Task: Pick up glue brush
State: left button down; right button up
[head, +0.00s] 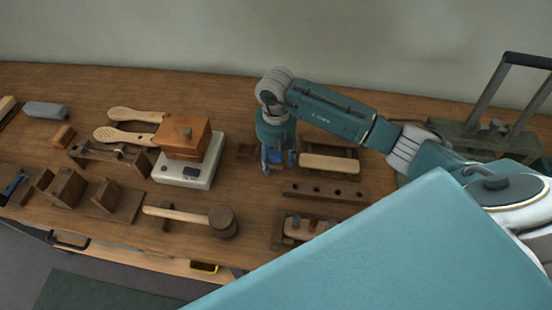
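My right gripper (278,161) points down over the middle of the table, at the end of the teal arm from the right. Its two fingers look apart, with something blue between them that I cannot tell from gripper parts. I cannot make out the glue brush for certain; it may be hidden by the gripper. My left gripper is not in view.
A wooden box (184,137) sits on a white scale (197,172) left of the gripper. A mallet (222,221) lies in front. A wooden brush blank (329,163) and a holed block (325,191) are to the right. Two perforated paddles (125,135) lie left. A handled press (487,138) stands far right.

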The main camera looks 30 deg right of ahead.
aim_at(276, 154)
jog(key=c, duration=1.1)
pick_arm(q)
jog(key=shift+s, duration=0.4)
pick_arm(e)
jog(key=shift+r, duration=0.2)
